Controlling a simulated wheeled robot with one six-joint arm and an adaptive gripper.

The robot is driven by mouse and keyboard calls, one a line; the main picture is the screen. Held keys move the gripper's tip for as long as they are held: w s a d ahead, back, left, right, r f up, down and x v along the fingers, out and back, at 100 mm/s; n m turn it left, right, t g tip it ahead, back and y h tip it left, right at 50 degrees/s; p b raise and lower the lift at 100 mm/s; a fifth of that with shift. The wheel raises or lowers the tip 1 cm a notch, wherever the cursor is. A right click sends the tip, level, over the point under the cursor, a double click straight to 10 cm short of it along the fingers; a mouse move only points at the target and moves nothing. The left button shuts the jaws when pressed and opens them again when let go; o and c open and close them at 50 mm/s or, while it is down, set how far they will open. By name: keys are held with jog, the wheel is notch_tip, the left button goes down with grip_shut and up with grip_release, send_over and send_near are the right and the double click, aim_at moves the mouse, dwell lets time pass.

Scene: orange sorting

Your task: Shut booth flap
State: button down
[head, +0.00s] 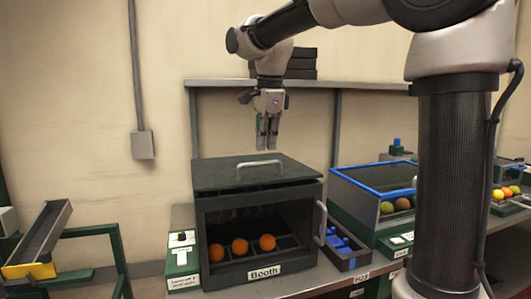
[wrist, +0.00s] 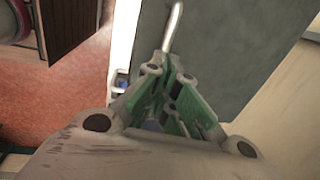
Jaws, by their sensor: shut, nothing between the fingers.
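The dark booth (head: 213,281) stands on the counter in the head view, labelled "Booth". Another upright handle (head: 321,222) is at the front right edge. Three oranges (head: 239,246) show inside through the front. My gripper (head: 267,147) points down above the top panel, apart from its handle, shut and empty. In the wrist view my gripper (wrist: 172,62) has a metal handle (wrist: 173,28) and a dark grey panel (wrist: 235,50) beyond it.
A small control box (head: 182,262) stands left of the booth. A blue-rimmed bin (head: 352,178) with fruit and a blue-divided tray (head: 343,247) are to the right. A shelf (head: 220,83) runs along the wall behind. A chute (head: 40,235) stands far left.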

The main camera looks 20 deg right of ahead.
aim_at(265, 178)
jog(key=shift+w+f, duration=0.15)
jog(key=shift+f, duration=0.65)
jog(key=shift+w+f, duration=0.1)
jog(key=shift+f, duration=0.7)
jog(key=shift+s+f, duration=0.2)
jog(key=shift+f, duration=0.4)
jog(key=shift+s+f, duration=0.2)
jog(key=shift+f, duration=0.35)
